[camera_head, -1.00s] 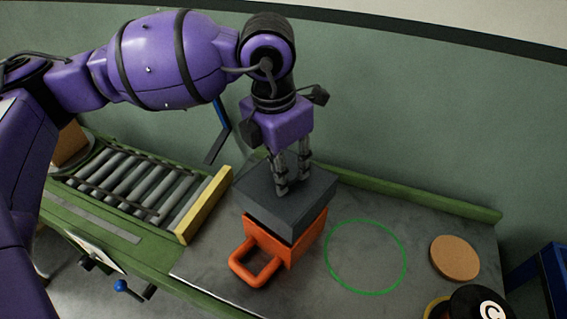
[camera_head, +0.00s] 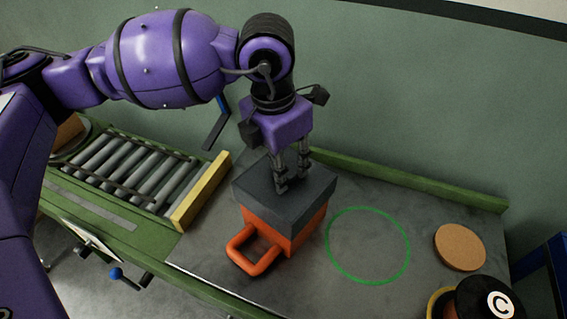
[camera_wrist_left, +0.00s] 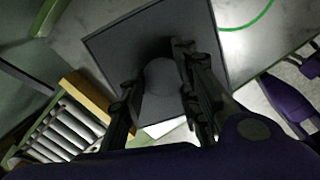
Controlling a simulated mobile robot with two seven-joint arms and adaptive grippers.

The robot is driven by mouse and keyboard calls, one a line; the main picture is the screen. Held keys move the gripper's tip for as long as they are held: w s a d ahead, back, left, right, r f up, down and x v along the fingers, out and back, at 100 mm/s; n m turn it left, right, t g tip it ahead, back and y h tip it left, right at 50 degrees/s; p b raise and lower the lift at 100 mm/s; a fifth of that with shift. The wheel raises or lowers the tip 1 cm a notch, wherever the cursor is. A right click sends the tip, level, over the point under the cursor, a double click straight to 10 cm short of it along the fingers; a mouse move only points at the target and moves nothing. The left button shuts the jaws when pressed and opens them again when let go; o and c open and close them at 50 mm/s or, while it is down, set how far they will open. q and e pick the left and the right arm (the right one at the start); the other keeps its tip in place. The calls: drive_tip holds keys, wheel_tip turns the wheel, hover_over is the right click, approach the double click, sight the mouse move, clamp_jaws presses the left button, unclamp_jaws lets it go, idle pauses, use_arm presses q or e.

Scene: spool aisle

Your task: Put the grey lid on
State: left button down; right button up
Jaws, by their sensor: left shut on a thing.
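The grey lid (camera_head: 300,205) lies over the top of an orange box with a loop handle (camera_head: 270,252). The lid looks level and close against the box; I cannot tell whether it is fully seated. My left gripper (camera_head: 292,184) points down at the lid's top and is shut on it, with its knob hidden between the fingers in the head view. In the left wrist view the lid (camera_wrist_left: 110,42) fills the middle, and a round part of it shows between the fingers (camera_wrist_left: 158,100). My right gripper is not in view.
A green ring (camera_head: 328,244) is marked on the grey worktop right of the box. A cork disc (camera_head: 460,247) and a black-and-orange spool marked C (camera_head: 490,300) are further right. A roller conveyor (camera_head: 125,168) with a yellow end bar (camera_head: 201,192) stands left.

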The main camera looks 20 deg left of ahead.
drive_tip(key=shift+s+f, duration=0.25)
use_arm(q)
drive_tip(key=shift+f, duration=0.2)
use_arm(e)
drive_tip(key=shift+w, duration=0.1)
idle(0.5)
use_arm(q)
drive_tip(key=shift+f, duration=0.1)
drive_tip(key=shift+f+b, duration=0.6)
drive_tip(key=shift+f, duration=0.15)
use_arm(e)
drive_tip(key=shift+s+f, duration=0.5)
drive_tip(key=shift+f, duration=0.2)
use_arm(q)
drive_tip(key=shift+f+b, duration=1.25)
drive_tip(key=shift+f, duration=0.8)
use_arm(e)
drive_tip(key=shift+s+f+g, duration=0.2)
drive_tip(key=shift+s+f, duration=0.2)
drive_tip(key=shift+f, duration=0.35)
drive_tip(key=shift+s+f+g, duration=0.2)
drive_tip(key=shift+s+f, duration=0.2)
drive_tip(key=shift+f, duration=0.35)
use_arm(q)
drive_tip(key=c, duration=1.2)
unclamp_jaws()
